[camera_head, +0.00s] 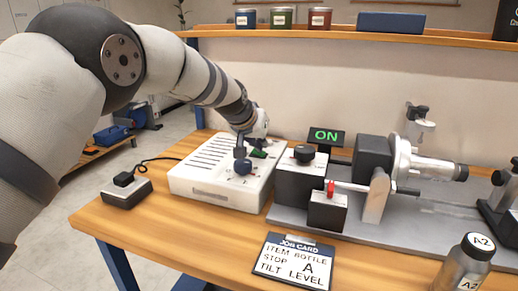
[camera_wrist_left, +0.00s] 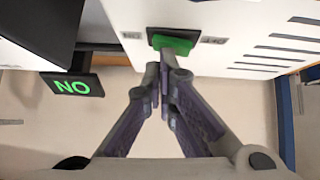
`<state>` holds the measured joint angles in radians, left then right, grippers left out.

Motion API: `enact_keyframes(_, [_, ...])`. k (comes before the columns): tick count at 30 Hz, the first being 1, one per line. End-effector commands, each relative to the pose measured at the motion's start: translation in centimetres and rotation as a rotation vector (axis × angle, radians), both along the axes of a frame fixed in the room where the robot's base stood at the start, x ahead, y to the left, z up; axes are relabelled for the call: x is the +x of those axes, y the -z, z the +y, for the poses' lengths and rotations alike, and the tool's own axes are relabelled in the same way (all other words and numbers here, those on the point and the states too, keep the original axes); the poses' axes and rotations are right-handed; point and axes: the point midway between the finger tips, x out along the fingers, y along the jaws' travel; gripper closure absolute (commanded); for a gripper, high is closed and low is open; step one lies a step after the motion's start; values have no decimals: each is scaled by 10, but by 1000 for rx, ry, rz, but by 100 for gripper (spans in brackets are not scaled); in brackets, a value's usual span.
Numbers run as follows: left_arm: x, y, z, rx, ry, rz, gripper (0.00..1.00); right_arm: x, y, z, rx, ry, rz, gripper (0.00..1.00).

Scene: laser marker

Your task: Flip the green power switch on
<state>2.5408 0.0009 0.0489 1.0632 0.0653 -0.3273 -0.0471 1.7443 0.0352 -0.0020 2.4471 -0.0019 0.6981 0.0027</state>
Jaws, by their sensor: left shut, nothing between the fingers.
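The green power switch (camera_head: 258,154) sits in a dark frame on top of the white control box (camera_head: 195,185). In the left wrist view the switch (camera_wrist_left: 175,44) is a green rocker with a small printed label on each side. My left gripper (camera_head: 242,148) comes down over the box beside the switch. In the left wrist view its fingers (camera_wrist_left: 168,66) are shut and empty, with the tips right at the switch's edge; I cannot tell whether they touch it. A sign (camera_head: 326,136) behind the box shows a lit green ON. My right gripper is not in view.
A job card (camera_head: 294,262), a bottle (camera_head: 468,262) and a small black-topped box (camera_head: 126,189) stand on the wooden table.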

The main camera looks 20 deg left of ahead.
Motion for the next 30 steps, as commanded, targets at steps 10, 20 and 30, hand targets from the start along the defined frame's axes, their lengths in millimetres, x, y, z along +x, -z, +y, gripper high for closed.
enact_keyframes(10, [-1,2,4,-2,-2,2,100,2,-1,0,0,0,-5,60])
enact_keyframes(20, [-2,1,17,-3,-1,8,100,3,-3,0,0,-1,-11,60])
enact_keyframes(30, [-5,-10,17,-3,-1,4,100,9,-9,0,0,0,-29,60])
